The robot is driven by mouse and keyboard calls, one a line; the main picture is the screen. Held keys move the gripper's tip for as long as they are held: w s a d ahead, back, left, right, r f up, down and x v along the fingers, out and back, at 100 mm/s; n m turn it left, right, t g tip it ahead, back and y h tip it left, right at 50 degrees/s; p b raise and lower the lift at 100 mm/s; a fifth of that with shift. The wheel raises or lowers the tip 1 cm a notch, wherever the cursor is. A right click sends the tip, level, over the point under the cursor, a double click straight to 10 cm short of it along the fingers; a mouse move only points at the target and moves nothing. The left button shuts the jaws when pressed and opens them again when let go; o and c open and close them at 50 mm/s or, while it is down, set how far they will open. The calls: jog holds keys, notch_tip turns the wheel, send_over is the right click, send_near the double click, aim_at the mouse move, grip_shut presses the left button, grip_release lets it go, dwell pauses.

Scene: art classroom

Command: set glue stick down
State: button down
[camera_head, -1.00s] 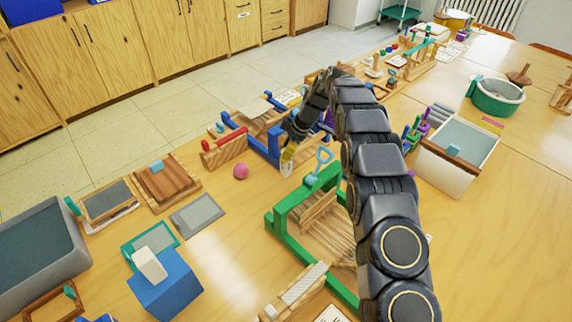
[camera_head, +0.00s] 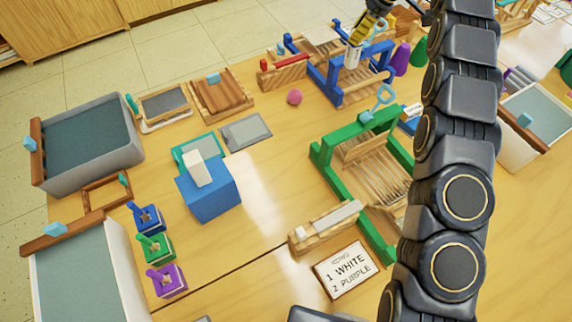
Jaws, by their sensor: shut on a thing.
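The glue stick (camera_head: 353,53), white at its lower end and yellow above, hangs nearly upright at the top of the view. My gripper (camera_head: 368,20) is shut on its upper part, partly cut off by the top edge. The stick shows in front of the blue wooden frame (camera_head: 337,93); I cannot tell its exact height or whether it touches anything.
A pink ball (camera_head: 294,97) lies left of the blue frame. A green frame (camera_head: 325,165) stands nearer, beside my arm. A card (camera_head: 347,270) reads "1 WHITE 2 PURPLE". A blue block (camera_head: 209,191) and grey trays stand left. Bare tabletop (camera_head: 265,190) lies between.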

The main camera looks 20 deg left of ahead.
jog(key=shift+r, duration=0.85)
jog(key=shift+s+r, duration=0.15)
jog(key=shift+r, duration=0.2)
jog(key=s+a, duration=0.2)
jog(key=s, duration=3.1)
notch_tip(320, 180, down, 10)
jog(key=shift+n, duration=0.3)
jog(key=shift+w+a+f, duration=1.3)
jog(key=shift+w+f, duration=0.7)
jog(key=shift+f, duration=0.15)
jog(key=shift+w+a+f, duration=1.35)
jog(key=shift+w+f, duration=0.65)
jog(key=shift+f, duration=0.2)
jog(key=shift+w+a+f, duration=1.3)
jog(key=shift+w+f, duration=0.7)
jog(key=shift+f, duration=0.15)
